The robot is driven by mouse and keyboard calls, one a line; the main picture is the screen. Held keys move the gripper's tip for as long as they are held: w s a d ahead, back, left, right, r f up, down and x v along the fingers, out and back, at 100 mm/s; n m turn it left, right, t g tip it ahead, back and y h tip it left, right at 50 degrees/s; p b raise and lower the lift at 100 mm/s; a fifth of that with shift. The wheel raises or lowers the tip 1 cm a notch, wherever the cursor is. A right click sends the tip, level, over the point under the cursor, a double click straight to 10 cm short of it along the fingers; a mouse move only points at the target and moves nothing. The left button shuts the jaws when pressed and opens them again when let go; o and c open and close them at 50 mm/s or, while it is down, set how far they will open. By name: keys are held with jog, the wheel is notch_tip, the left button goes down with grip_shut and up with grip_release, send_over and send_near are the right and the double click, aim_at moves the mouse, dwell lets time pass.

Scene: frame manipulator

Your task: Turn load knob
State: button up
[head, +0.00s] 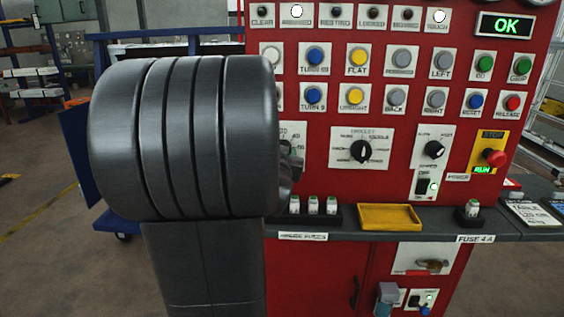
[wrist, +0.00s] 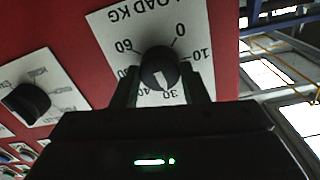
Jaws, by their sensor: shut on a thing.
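The load knob (wrist: 158,66) is a round black knob on a white plate (wrist: 112,28) marked LOAD KG, which appears upside down in the wrist view. Its white mark points down in the picture, close to the 30. My gripper (wrist: 164,80) is shut on the knob, with one dark finger on each side. In the head view my large dark arm covers the knob. Only the right edge of its plate (head: 298,131) shows there, with a small part of my gripper beside it.
Right of my arm on the red panel are an object selector knob (head: 361,151), a smaller black knob (head: 433,149) and a red stop button (head: 494,157). Rows of coloured buttons sit above. A yellow tray (head: 390,217) and small fuses (head: 313,205) stand on the ledge below.

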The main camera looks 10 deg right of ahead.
jog(key=shift+d+m+y+b, duration=0.1)
jog(key=shift+m+y+b, duration=0.4)
jog(key=shift+m+b, duration=5.85)
jog(key=m+p, duration=0.3)
jog(key=m, duration=0.1)
jog(key=o, duration=1)
jog(key=shift+s, duration=0.15)
